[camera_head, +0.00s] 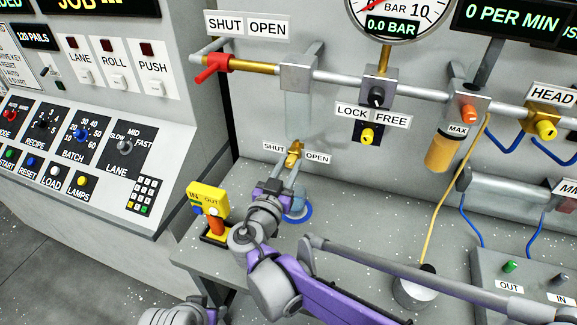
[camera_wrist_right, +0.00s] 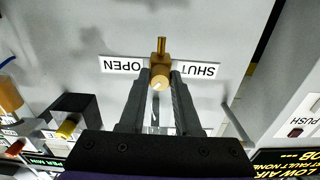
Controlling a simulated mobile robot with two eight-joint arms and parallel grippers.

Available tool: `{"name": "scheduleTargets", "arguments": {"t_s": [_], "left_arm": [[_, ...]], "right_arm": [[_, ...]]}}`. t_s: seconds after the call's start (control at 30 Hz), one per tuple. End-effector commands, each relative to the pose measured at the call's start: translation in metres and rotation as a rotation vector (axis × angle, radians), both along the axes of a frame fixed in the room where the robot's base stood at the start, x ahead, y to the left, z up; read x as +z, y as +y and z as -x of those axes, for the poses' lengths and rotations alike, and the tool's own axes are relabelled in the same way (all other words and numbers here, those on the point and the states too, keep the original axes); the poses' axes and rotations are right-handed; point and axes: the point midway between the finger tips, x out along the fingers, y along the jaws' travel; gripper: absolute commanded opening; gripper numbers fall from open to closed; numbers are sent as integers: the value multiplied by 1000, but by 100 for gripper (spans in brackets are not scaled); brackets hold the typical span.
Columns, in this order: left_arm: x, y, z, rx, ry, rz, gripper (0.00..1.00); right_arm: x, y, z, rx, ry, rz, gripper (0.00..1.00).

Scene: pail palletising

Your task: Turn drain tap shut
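The brass drain tap (camera_head: 293,153) sits low on the grey wall panel, between a SHUT label at its left and an OPEN label at its right in the head view. The right wrist view shows the tap (camera_wrist_right: 160,72) from the front and upside down, with its narrow brass part pointing up in that picture. My right gripper (camera_head: 291,167) reaches up to the tap. Its two fingers (camera_wrist_right: 159,82) stand apart, one on each side of the tap. Whether they touch it I cannot tell.
A blue ring (camera_head: 297,215) lies below the tap. The control console (camera_head: 100,185) is at left.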

Motion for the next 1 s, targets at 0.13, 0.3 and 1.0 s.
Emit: {"name": "scheduleTargets", "arguments": {"t_s": [0.13, 0.3, 1.0], "left_arm": [[0, 0, 0, 0, 0, 0, 50], [0, 0, 0, 0, 0, 0, 50], [9, 0, -3, 0, -5, 0, 50]], "right_arm": [[0, 0, 0, 0, 0, 0, 0], [0, 0, 0, 0, 0, 0, 0], [1, 0, 0, 0, 113, 346, 0]]}}
